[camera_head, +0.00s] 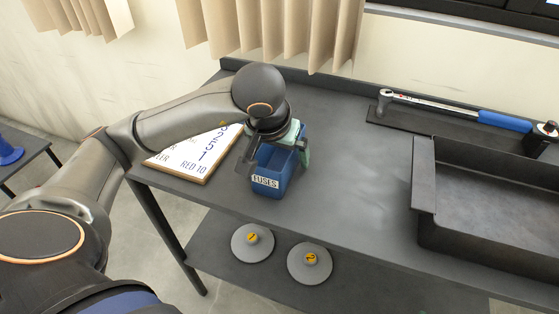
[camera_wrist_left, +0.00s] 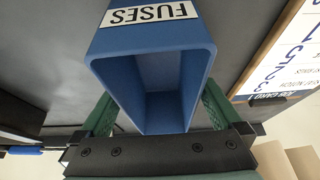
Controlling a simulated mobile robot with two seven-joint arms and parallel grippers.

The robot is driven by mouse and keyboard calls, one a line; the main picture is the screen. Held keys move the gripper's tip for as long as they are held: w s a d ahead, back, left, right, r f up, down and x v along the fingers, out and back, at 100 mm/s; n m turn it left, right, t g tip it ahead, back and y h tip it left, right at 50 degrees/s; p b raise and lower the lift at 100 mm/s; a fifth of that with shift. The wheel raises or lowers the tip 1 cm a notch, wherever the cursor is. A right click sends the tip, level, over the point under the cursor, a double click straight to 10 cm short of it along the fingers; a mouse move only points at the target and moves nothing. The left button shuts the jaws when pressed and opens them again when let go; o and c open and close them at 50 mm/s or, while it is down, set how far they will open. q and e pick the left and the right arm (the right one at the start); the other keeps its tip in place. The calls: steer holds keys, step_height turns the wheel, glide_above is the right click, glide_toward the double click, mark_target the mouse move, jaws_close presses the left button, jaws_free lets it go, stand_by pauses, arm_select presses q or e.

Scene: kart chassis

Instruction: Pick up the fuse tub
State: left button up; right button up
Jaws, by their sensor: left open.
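The fuse tub (camera_head: 269,182) is a blue open-topped bin with a white FUSES label on its front. It stands upright on the dark grey table near the front edge. My left gripper (camera_head: 276,152) is over the tub from above and behind, open, with one finger on each side of it. In the left wrist view the tub (camera_wrist_left: 150,65) sits between the green finger pads of the gripper (camera_wrist_left: 158,102). Whether the pads touch the walls I cannot tell. The visible inside of the tub looks empty. My right gripper is not in view.
A white board with lettering (camera_head: 193,158) lies left of the tub, close to the gripper. A dark metal tray (camera_head: 424,187) and a torque wrench (camera_head: 445,107) on a dark mat are at the right. The table between tub and tray is clear. Two round discs lie on the lower shelf.

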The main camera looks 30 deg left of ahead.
arm_select(q)
steer(key=shift+f, duration=0.1)
stand_by(0.3)
steer(key=c, duration=1.4)
